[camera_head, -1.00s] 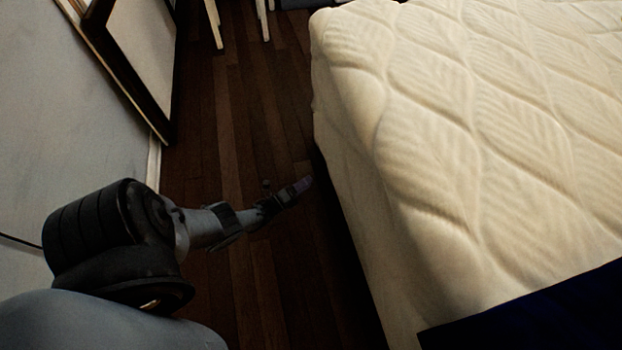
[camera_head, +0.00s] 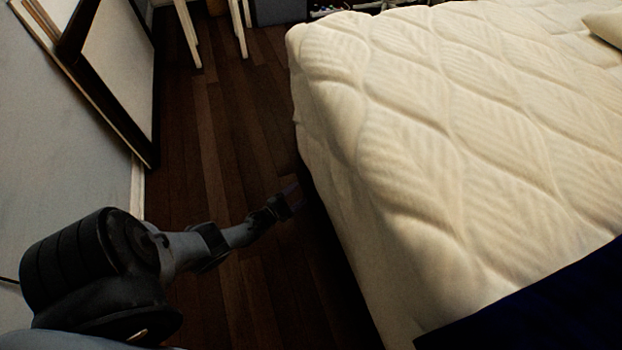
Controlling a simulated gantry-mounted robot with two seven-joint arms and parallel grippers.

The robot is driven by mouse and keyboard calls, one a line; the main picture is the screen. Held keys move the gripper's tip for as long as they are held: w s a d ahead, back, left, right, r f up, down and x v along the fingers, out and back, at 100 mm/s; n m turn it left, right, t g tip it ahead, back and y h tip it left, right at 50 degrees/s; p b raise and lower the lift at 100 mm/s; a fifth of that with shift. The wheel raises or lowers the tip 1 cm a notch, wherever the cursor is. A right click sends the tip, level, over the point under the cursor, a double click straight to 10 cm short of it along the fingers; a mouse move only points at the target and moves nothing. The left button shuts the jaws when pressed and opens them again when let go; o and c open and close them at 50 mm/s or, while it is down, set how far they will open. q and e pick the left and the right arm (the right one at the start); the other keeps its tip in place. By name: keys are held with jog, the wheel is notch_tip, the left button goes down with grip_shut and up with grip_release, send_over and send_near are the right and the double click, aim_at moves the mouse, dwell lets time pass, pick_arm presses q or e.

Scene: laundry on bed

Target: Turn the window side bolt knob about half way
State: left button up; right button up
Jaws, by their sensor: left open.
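My left gripper (camera_head: 290,198) is at the end of my left arm, which comes in from the lower left. It is open, small and dark in the picture, above the wooden floor and close to the near side of the bed. I see nothing between its fingers. No window, side bolt or knob is in view. My right gripper is not in view.
A bed with a cream quilted mattress (camera_head: 440,130) fills the right side. A dark blue cloth (camera_head: 540,305) lies at its lower right. Framed panels (camera_head: 120,70) lean on the grey wall at left. White furniture legs (camera_head: 238,28) stand at the back. Dark floor (camera_head: 215,140) is clear between.

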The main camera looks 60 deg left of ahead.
aim_at(314, 177)
pick_arm(q)
jog(key=w+a+r+n+g+h+p, duration=0.2)
jog(key=w+a+r+n+h, duration=0.15)
jog(key=r+n, duration=0.4)
jog(key=s+g+h+p, duration=0.2)
jog(key=s+g+h, duration=0.1)
jog(key=s, duration=0.2)
jog(key=a+b+x, duration=0.1)
jog(key=b+x, duration=0.6)
jog(key=x, duration=0.3)
jog(key=shift+w+f+m, duration=0.3)
jog(key=shift+f+m, duration=0.1)
jog(key=shift+m, duration=0.05)
jog(key=shift+y, duration=0.25)
